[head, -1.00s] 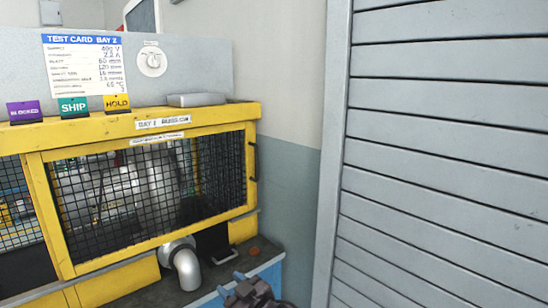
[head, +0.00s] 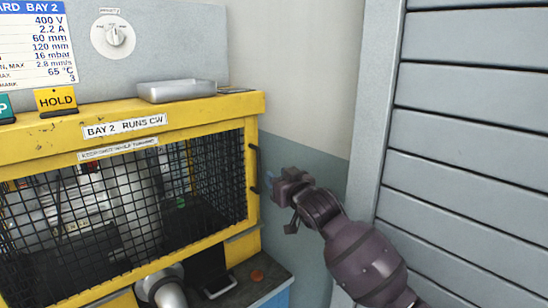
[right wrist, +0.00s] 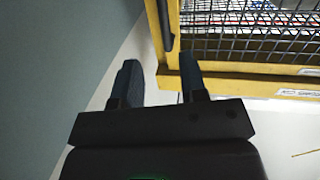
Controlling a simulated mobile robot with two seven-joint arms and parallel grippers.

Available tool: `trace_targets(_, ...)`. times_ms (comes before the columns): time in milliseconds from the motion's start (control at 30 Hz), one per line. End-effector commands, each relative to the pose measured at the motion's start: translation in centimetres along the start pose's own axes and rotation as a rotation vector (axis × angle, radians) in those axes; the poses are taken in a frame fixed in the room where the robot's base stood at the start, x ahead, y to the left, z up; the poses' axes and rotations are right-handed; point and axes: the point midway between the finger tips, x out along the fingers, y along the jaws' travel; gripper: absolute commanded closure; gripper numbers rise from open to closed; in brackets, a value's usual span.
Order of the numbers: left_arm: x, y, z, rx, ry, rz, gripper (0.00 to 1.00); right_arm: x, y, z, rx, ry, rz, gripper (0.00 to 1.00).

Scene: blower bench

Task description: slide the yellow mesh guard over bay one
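The yellow mesh guard (head: 218,172) has a yellow frame and black wire mesh. It stands in front of the bay labelled BAY 2 in the head view. Its dark upright handle (head: 254,168) is at the right end of the frame, and it also shows in the right wrist view (right wrist: 165,25). My right gripper (head: 276,188) is just right of the handle, apart from it. In the right wrist view its two fingers (right wrist: 158,72) are spread with nothing between them, and the handle lies ahead of the gap. My left gripper is out of view.
A grey tray (head: 176,91) lies on the yellow top beam, and a HOLD card (head: 55,99) stands left of it. A silver pipe elbow (head: 165,286) sticks out below the guard. A grey slatted shutter (head: 470,150) bounds the right side.

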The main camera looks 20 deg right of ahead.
Motion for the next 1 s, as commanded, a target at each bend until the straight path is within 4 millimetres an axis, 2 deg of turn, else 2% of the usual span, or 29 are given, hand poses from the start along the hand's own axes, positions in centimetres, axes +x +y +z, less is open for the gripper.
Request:
trace_targets(100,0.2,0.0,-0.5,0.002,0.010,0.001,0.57,0.1,0.0,0.1,0.035,-0.009,0.003,0.61)
trace_targets(267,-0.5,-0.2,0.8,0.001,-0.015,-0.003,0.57,1.4,0.0,0.1,0.038,-0.008,0.003,0.61)
trace_targets(400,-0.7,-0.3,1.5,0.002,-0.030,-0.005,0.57,3.4,0.0,0.1,0.037,-0.008,0.002,0.61)
trace_targets(700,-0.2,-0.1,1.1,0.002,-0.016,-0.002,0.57,7.8,0.0,0.2,0.038,-0.008,0.002,0.61)
trace_targets(1000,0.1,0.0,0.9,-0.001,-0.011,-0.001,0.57,10.4,0.0,0.3,0.037,-0.009,0.002,0.61)
